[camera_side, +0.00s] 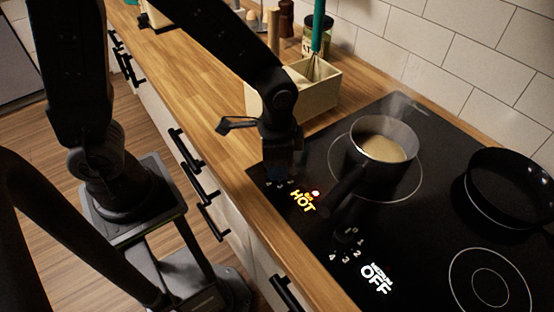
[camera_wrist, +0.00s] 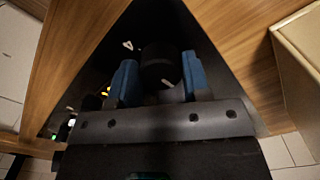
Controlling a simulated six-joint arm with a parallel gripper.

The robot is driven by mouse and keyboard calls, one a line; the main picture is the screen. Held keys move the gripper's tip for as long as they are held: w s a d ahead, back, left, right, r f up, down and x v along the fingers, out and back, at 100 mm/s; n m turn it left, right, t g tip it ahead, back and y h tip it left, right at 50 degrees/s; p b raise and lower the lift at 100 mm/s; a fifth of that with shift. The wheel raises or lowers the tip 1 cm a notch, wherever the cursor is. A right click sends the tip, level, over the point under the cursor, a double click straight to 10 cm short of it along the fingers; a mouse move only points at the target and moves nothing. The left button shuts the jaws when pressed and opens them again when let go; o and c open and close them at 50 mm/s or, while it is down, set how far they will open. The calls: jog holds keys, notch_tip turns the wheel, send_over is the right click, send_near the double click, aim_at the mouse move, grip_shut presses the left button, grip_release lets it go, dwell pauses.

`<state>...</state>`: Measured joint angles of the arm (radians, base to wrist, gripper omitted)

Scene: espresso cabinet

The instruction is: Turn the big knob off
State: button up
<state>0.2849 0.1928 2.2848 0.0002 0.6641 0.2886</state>
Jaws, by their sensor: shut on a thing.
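The big knob (camera_wrist: 158,66) is a dark round knob with a pale mark, seen between my blue fingertips in the wrist view. My gripper (camera_wrist: 160,80) is shut on it, one finger on each side. In the side view my gripper (camera_side: 278,174) points down at the front left corner of the black cooktop (camera_side: 300,232) and hides the knob. Beside it a lit yellow HOT label (camera_side: 303,202) and a red light (camera_side: 315,193) glow on the cooktop.
A saucepan (camera_side: 384,142) of pale liquid steams on the rear left burner, its dark handle reaching towards my gripper. A second knob (camera_side: 347,236) stands near a lit OFF label (camera_side: 376,279). A black frying pan (camera_side: 512,190) is at the right. A utensil box (camera_side: 315,95) stands behind my gripper.

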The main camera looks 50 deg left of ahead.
jog(key=o, duration=0.9)
notch_tip(320, 180, up, 14)
jog(key=shift+f, duration=0.1)
jog(key=s+a+r+n+t, duration=0.1)
jog(key=s+a+n+t, duration=0.1)
jog(key=s+a+r+n+t, duration=0.1)
jog(key=s+a+n, duration=0.1)
jog(key=s+a, duration=0.1)
jog(key=s+a+r+n+t, duration=0.1)
jog(key=s+a+n+t, duration=0.1)
jog(key=s+a, duration=0.1)
jog(key=shift+a+r+n+t, duration=0.1)
jog(key=shift+a+n+t, duration=0.15)
jog(key=shift+n+t, duration=0.05)
